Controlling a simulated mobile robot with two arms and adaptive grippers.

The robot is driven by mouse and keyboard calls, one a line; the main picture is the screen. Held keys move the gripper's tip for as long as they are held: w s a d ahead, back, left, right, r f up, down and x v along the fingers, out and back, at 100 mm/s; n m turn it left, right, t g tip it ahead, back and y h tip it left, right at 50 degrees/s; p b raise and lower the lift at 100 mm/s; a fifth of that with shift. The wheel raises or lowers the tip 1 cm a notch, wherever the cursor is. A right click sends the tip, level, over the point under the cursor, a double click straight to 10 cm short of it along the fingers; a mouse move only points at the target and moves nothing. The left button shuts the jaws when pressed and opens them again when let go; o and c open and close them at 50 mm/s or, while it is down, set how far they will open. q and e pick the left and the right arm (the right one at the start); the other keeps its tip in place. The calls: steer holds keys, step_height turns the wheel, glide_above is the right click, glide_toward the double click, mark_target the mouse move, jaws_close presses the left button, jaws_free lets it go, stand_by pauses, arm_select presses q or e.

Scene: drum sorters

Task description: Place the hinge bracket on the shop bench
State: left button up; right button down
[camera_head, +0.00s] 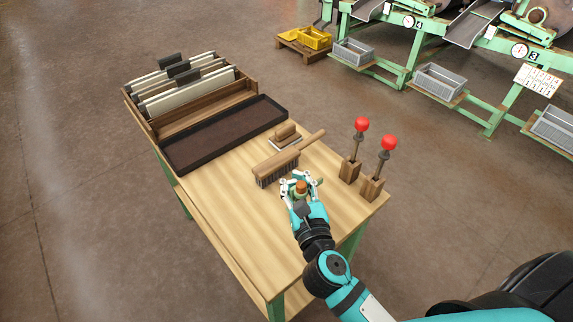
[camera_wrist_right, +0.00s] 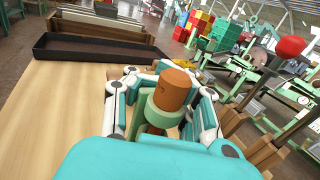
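The shop bench (camera_head: 222,218) has a light wooden top and green legs. My right gripper (camera_head: 300,186) is over its right part, just in front of a brush. In the right wrist view the fingers (camera_wrist_right: 163,103) close around a part with a rusty-brown cylinder and a pale green collar, which I take as the hinge bracket (camera_wrist_right: 173,92). Its top also shows between the fingers in the head view (camera_head: 301,187). Its lower end is hidden, so I cannot tell whether it touches the bench. My left gripper is not in view.
A wooden-handled brush (camera_head: 276,165) and a small wooden block (camera_head: 286,137) lie beyond the gripper. Two red-knobbed levers (camera_head: 355,150) (camera_head: 381,165) stand at the right edge. A dark tray (camera_head: 185,152) and file rack (camera_head: 206,108) fill the back. The front left top is clear.

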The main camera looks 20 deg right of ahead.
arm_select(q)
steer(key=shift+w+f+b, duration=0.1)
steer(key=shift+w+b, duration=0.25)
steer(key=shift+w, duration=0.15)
arm_select(e)
steer(key=shift+w+d+f, duration=0.15)
steer(key=shift+w+f, duration=0.55)
steer(key=shift+w, duration=0.55)
steer(key=shift+w+d+f, duration=0.1)
steer(key=shift+w+f, duration=0.55)
steer(key=shift+w, duration=0.65)
steer(key=shift+w+d+f, duration=0.15)
steer(key=shift+w+f, duration=0.55)
steer(key=shift+w, duration=0.55)
steer(key=shift+f, duration=0.1)
steer(key=shift+f, duration=0.15)
steer(key=c, duration=1.3)
jaws_free()
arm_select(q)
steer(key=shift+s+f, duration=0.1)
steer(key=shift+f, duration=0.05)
arm_select(e)
steer(key=shift+o, duration=0.2)
